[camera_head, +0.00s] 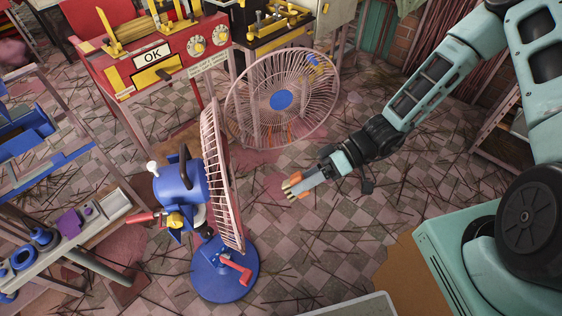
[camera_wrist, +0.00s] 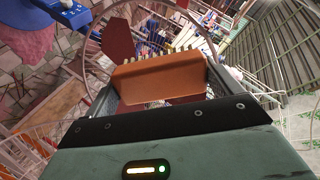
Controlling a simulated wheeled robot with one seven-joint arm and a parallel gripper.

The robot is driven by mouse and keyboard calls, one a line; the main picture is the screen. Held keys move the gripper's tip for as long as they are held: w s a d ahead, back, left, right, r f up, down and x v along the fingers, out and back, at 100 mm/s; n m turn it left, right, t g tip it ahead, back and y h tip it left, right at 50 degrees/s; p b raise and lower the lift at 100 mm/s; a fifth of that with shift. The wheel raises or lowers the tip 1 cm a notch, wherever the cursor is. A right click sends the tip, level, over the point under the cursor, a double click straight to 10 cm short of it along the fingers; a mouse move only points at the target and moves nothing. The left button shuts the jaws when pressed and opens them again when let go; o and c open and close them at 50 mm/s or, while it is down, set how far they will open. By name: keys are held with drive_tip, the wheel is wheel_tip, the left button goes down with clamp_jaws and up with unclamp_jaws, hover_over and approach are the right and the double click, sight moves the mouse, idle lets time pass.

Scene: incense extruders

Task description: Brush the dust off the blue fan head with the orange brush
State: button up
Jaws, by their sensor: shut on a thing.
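The blue fan head (camera_head: 178,184) stands on a round blue base (camera_head: 225,272) at the lower left of the head view, with its pink wire cage (camera_head: 222,175) facing right. My gripper (camera_head: 302,182) is to the right of that cage, with a clear gap between them. It is shut on the orange brush (camera_wrist: 158,82), which lies across the fingers in the wrist view. The brush's pale bristles (camera_head: 288,184) point left, towards the fan. No dust can be made out on the fan head at this size.
A second round wire fan guard (camera_head: 282,98) with a blue centre stands behind. A red machine marked OK (camera_head: 150,58) is at the back left. A grey bench (camera_head: 62,240) with blue and purple parts is at the left. The tiled floor (camera_head: 330,240) has scattered dark sticks.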

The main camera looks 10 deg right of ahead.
drive_tip(key=w+a+y+b, duration=0.2)
drive_tip(key=a+y, duration=0.1)
drive_tip(key=shift+w+a+r+b, duration=0.15)
drive_tip(key=shift+w+r+b, duration=0.2)
drive_tip(key=shift+b, duration=0.05)
drive_tip(key=w+a+r+m+t+y+b, duration=0.1)
drive_tip(key=w+a+r, duration=0.1)
drive_tip(key=a, duration=0.4)
drive_tip(key=shift+w+a+r+m+t+y, duration=0.25)
drive_tip(key=shift+a+r+m+t+y, duration=0.05)
drive_tip(key=shift+a+r+t, duration=0.1)
drive_tip(key=shift+a, duration=0.9)
drive_tip(key=w, duration=0.4)
drive_tip(key=shift+b, duration=0.35)
drive_tip(key=shift+s, duration=0.15)
drive_tip(key=shift+s+a+p, duration=0.15)
drive_tip(key=shift+s+p, duration=0.2)
drive_tip(key=shift+s, duration=0.65)
drive_tip(key=shift+s+a+p, duration=0.1)
drive_tip(key=shift+s+p, duration=0.25)
drive_tip(key=shift+s, duration=0.6)
drive_tip(key=shift+c, duration=0.2)
